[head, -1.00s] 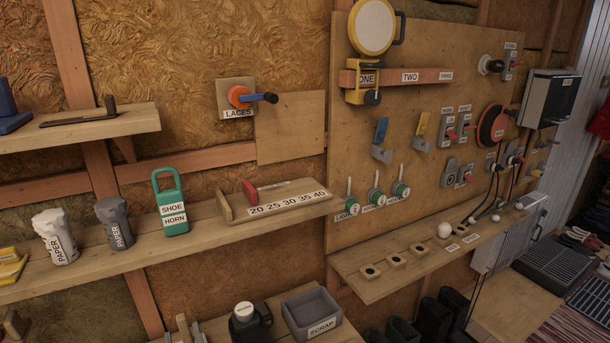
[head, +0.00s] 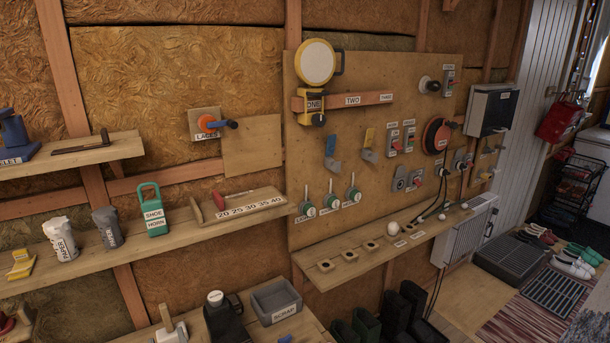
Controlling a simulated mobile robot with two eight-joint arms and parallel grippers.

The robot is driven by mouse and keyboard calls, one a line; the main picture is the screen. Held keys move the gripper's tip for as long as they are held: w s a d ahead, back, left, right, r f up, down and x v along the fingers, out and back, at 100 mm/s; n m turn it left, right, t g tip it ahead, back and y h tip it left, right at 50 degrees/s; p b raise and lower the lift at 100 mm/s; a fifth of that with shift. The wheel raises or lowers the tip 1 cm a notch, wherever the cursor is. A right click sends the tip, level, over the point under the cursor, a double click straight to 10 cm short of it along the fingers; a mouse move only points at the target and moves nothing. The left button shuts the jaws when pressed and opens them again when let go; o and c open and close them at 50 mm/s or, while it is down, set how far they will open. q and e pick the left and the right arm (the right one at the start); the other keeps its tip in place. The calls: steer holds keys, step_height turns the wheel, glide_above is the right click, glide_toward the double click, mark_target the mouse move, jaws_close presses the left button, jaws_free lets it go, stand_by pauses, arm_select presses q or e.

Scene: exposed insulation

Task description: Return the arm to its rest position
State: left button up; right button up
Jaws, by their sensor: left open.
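I cannot make out either of my grippers or arms in the head view. Nothing in this view shows a gripper touching or holding anything. The arm's rest position cannot be seen here.
A shelf (head: 180,238) on the left wall holds a green shoe horn holder (head: 152,222) and two paper-labelled items. A pegboard (head: 345,235) carries several switches and levers. A grey scrap bin (head: 275,299) stands on the bench below. Shoes and mats lie on the floor at right.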

arm_select(q)
steer(key=s+d+f+m+g+h+b, duration=0.1)
steer(key=s+d+f+m+h+b, duration=0.2)
steer(key=d+h, duration=0.35)
steer(key=d+f+m+h+b, duration=0.3)
steer(key=d+f+m+h, duration=0.15)
steer(key=d, duration=0.25)
steer(key=s+a+f+n+g+y+b, duration=0.1)
steer(key=s+a+f+g+b, duration=0.25)
steer(key=s+f+g, duration=0.9)
arm_select(e)
step_height(320, 180, down, 11)
arm_select(q)
steer(key=s+r+t+p, duration=0.3)
steer(key=r+p, duration=1.2)
steer(key=shift+d+t, duration=0.35)
steer(key=shift+d, duration=0.1)
arm_select(e)
step_height(320, 180, up, 17)
steer(key=w, duration=0.1)
steer(key=shift+w+r, duration=0.15)
steer(key=shift+w, duration=0.2)
arm_select(q)
steer(key=shift+s, duration=0.15)
arm_select(e)
steer(key=shift+s, duration=0.1)
